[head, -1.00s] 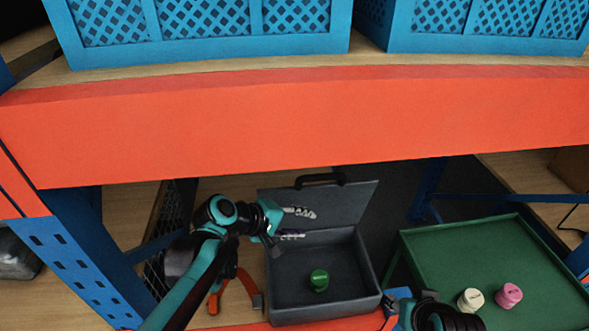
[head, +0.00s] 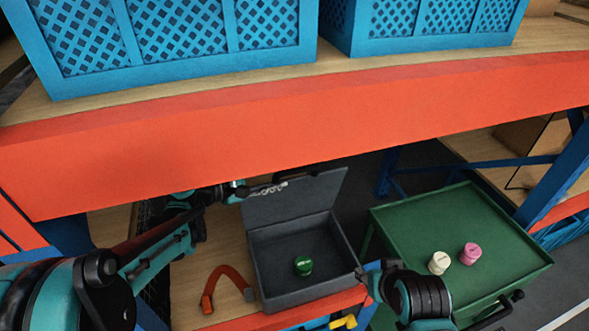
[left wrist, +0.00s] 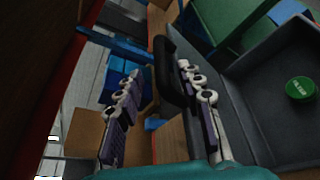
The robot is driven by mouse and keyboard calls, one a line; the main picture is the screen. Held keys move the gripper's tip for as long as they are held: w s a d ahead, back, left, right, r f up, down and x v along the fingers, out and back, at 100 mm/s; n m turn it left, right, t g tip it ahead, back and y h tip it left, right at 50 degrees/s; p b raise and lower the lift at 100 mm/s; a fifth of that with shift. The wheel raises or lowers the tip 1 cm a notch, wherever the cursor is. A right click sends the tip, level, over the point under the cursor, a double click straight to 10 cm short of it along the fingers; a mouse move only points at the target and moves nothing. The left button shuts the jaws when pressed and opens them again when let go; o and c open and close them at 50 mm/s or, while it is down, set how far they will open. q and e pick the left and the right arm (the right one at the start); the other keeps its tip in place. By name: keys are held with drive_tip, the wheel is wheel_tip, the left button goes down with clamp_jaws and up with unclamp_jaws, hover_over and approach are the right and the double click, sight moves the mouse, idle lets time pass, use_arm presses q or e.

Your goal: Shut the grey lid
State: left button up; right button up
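The grey lid (head: 295,199) stands open, tilted up at the back of the grey box (head: 310,297). My left gripper (head: 268,188) is at the lid's upper left. In the left wrist view its fingers (left wrist: 157,78) are apart, one on each side of the lid's handle edge; contact is unclear. A green capped item (head: 303,265) lies in the box. My right gripper (head: 372,275) is by the box's front right corner, its fingers unclear.
An orange shelf beam (head: 300,125) crosses above the box, with blue crates (head: 180,45) on top. A green tray table (head: 480,225) at right holds a cream item (head: 438,262) and a pink item (head: 469,253). An orange curved item (head: 218,283) lies left of the box.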

sight(289, 173)
use_arm(q)
drive_tip(key=x, duration=0.7)
drive_tip(key=shift+d, duration=0.2)
clamp_jaws()
